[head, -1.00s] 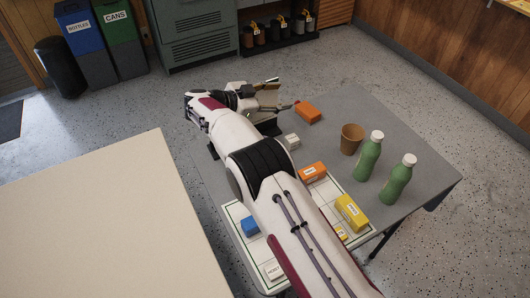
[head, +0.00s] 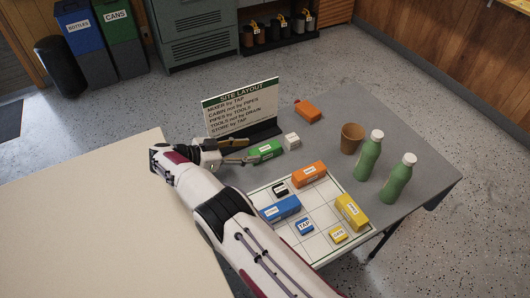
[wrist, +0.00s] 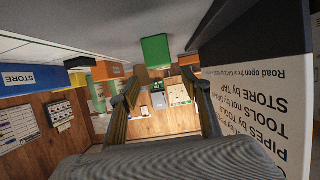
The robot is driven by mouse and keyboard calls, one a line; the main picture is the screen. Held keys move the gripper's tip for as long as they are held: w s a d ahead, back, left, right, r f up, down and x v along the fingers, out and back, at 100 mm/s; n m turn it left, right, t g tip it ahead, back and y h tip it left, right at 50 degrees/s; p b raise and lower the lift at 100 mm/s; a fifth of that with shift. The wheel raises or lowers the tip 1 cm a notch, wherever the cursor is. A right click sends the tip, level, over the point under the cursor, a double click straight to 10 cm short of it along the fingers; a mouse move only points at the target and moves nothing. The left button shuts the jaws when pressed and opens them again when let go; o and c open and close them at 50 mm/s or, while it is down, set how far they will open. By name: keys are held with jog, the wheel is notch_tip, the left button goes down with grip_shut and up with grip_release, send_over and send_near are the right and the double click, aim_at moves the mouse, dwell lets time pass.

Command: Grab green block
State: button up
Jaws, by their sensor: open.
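The green block (head: 265,150) lies on the grey table in front of the site layout sign, with a white label on its side. In the wrist view the green block (wrist: 155,50) shows just beyond the fingers, above the middle of the picture. My gripper (head: 249,151) is open, its fingers pointing at the block's left end. In the wrist view my gripper (wrist: 166,84) shows two spread fingers with nothing held between them. I cannot tell whether a fingertip touches the block.
The sign (head: 240,108) stands close behind my gripper. A white block (head: 292,141) sits right of the green one. The grid board (head: 262,187) holds several blocks, including a blue one (head: 281,208). A cup (head: 352,138) and two green bottles (head: 368,158) stand at right.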

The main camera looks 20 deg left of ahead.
aim_at(262, 149)
jog(key=shift+x, duration=1.35)
jog(key=shift+w, duration=0.1)
jog(key=shift+f+x, duration=0.15)
jog(key=shift+x, duration=1.1)
jog(key=shift+f+x, duration=0.1)
jog(key=shift+x, duration=1.15)
jog(key=shift+a, duration=0.1)
jog(key=c, duration=1.3)
